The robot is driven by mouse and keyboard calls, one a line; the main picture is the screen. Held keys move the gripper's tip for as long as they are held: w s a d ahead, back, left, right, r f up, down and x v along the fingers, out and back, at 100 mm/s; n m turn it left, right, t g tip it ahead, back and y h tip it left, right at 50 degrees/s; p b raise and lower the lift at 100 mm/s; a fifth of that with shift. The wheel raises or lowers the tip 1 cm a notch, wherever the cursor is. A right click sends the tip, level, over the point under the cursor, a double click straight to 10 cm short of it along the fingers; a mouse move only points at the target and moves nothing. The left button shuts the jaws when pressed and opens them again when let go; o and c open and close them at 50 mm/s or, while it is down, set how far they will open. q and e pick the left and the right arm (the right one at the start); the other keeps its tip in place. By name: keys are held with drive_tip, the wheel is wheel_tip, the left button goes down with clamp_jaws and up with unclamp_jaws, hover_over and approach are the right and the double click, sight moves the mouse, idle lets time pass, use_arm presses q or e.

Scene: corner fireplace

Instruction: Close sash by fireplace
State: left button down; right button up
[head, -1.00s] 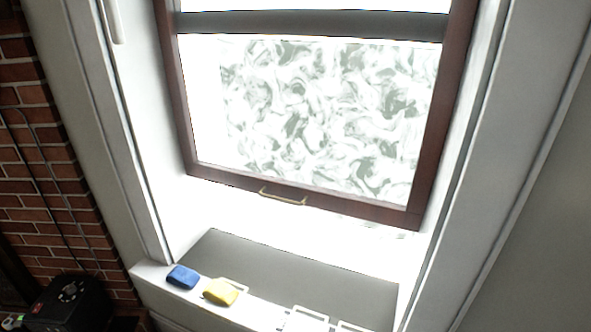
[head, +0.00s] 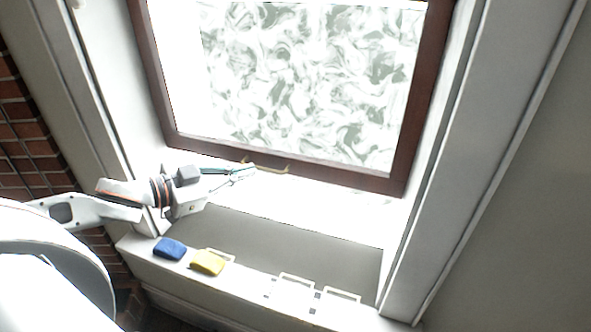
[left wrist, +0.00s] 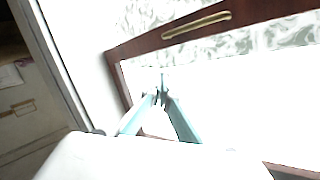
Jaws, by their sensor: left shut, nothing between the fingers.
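The sash (head: 285,170) is a dark brown wooden frame around patterned glass. It is raised, with a bright gap between its bottom rail and the grey sill (head: 290,245). A brass-coloured handle (head: 265,167) sits on the bottom rail; in the left wrist view the handle (left wrist: 197,25) is at the top, beyond the fingers. My left gripper (head: 248,170) is shut and empty, its tips close to the left end of the handle in the head view. I cannot tell whether they touch it; the left wrist view shows the gripper (left wrist: 162,90) apart from it. My right gripper is not in view.
A blue sponge-like block (head: 170,249) and a yellow one (head: 207,262) lie on the white front ledge, below my left arm. White rectangular frames (head: 296,281) are further right. The white window jambs (head: 440,160) stand on both sides. A brick wall (head: 28,130) is at left.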

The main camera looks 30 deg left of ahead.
use_arm(q)
drive_tip(key=w+d+f, duration=0.2)
drive_tip(key=w+f, duration=0.3)
drive_tip(key=w, duration=0.5)
drive_tip(key=shift+d+f, duration=0.2)
drive_tip(key=shift+d, duration=0.1)
idle(1.0)
drive_tip(key=shift+f, duration=0.1)
